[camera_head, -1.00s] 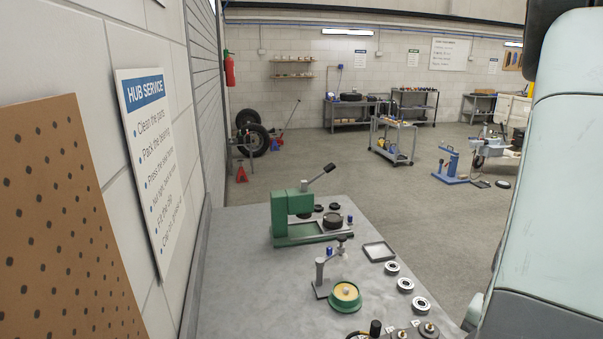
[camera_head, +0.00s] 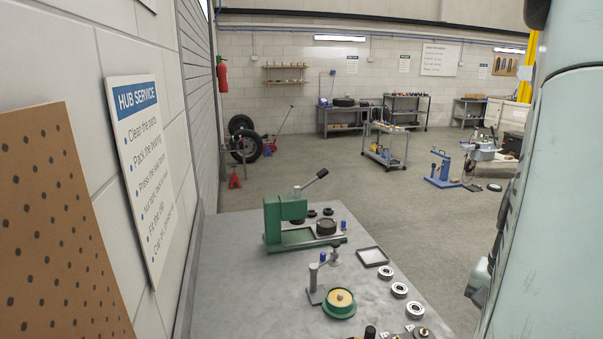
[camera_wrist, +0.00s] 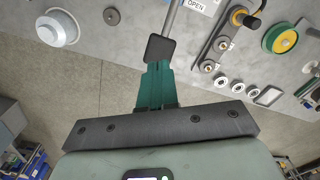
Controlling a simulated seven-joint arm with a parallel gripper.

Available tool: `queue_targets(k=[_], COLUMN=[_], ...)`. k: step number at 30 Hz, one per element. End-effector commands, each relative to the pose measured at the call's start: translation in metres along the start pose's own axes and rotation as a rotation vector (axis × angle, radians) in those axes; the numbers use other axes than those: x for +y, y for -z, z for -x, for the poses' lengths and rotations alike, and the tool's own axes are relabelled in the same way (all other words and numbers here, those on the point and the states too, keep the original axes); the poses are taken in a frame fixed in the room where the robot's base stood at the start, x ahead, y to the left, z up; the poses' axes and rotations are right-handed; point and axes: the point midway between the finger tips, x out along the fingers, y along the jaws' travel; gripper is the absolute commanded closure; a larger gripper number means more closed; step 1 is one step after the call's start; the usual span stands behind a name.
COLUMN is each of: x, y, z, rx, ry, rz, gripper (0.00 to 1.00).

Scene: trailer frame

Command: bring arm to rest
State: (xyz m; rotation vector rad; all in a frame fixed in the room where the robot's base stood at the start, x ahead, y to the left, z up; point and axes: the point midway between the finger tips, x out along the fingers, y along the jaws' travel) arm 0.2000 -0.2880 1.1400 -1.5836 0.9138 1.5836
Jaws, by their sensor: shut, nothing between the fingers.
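My gripper (camera_wrist: 157,72) shows in the wrist view, with its teal fingers together and nothing seen between them. It points over the edge of the grey bench. A grey bar with a black block (camera_wrist: 160,47) at its end shows just ahead of the fingertips; I cannot tell whether they touch. My gripper is out of the head view, where only my pale arm fills the right side.
The grey bench (camera_head: 235,304) carries a green press (camera_head: 285,212), a green dish with yellow inside (camera_head: 339,303), a square tray (camera_head: 373,256) and several bearing rings (camera_head: 399,290). A white bowl (camera_wrist: 58,28) is upper left in the wrist view.

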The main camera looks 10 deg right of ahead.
Motion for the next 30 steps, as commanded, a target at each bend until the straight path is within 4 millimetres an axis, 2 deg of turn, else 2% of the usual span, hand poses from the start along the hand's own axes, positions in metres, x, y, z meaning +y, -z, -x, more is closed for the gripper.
queue_targets(k=[16, 20, 23, 24, 27, 30], x=[-0.002, -0.025, -0.062, -0.079, -0.112, -0.13], y=[-0.001, -0.011, -0.038, -0.055, -0.103, -0.146], z=[0.001, 0.02, 0.053, 0.069, 0.107, 0.136], rx=[0.0, 0.002, -0.007, -0.016, -0.049, -0.085], ry=[0.002, 0.038, 0.106, 0.144, 0.239, 0.318], rz=[0.004, 0.06, 0.167, 0.225, 0.378, 0.513], gripper=[1.0, 1.0, 1.0, 1.0, 1.0, 1.0])
